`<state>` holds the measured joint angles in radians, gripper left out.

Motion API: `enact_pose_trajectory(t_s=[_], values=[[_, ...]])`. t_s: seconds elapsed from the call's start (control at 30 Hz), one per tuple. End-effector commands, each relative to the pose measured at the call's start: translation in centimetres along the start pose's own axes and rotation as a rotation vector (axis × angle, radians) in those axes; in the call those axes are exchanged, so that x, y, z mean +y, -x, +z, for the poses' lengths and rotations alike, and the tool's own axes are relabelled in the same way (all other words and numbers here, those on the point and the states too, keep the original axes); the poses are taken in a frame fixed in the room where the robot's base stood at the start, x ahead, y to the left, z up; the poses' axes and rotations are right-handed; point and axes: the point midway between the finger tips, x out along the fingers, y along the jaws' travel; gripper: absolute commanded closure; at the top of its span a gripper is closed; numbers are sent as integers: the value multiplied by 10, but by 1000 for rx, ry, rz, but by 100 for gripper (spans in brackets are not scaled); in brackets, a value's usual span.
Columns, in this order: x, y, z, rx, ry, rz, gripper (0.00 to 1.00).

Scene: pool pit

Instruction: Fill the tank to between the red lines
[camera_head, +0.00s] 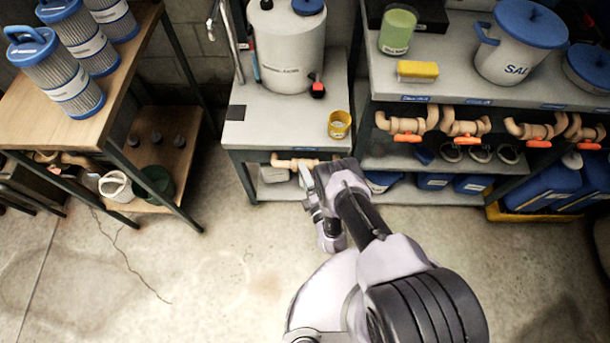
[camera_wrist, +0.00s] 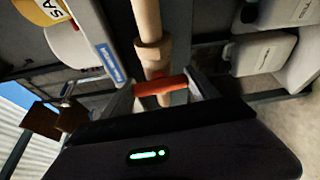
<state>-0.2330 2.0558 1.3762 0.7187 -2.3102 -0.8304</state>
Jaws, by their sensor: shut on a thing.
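The white tank (camera_head: 283,50) with a blue cap stands on the middle bench. A red and black fitting (camera_head: 317,87) is at its lower right. Its red lines and fill level cannot be made out. My gripper (camera_head: 306,175) is low at the front of that bench, by a beige pipe (camera_head: 290,161). In the wrist view, my gripper (camera_wrist: 161,90) is shut on an orange-red valve handle (camera_wrist: 158,86) on a beige pipe (camera_wrist: 148,28). In the head view my arm and gripper hide that handle.
A yellow cup (camera_head: 340,124) stands on the middle bench. More pipes with orange handles (camera_head: 407,137) line the right shelf, below a salt bucket (camera_head: 515,55). Blue-topped filters (camera_head: 62,75) stand on the left wooden table. The floor in front (camera_head: 220,270) is clear.

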Motion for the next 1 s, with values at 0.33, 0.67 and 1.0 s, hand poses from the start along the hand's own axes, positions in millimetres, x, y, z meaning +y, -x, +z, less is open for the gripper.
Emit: enact_pose_trajectory(t_s=[0.33, 0.67, 1.0], values=[[1, -1, 0, 0, -80, 37, 71], [1, -2, 0, 0, -86, 39, 71], [1, -1, 0, 0, -85, 37, 9]])
